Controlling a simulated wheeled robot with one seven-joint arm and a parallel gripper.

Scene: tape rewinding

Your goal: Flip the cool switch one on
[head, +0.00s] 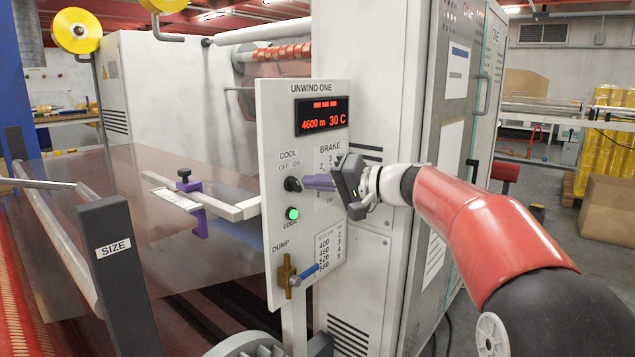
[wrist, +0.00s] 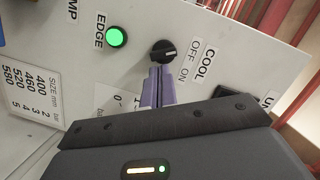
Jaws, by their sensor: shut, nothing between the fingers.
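The cool switch (head: 292,184) is a small black rotary knob below the COOL, OFF and ON labels on the white UNWIND ONE panel (head: 272,130). In the wrist view the knob (wrist: 163,51) shows a pale mark pointing towards the labels; I cannot tell surely which one it marks. My gripper (head: 306,182) has purple fingers, shut together with nothing between them. Their tips are right at the knob's right side in the head view. In the wrist view the fingertips (wrist: 158,68) overlap the knob's lower edge; whether they touch is unclear. The brake dial is mostly hidden behind my gripper.
A lit green EDGE button (head: 292,213) sits just below the knob. Lower down is a brass DUMP valve (head: 287,276) with a blue handle. A red display (head: 322,116) is above. A purple clamp (head: 189,187) on a pale bar stands left of the panel.

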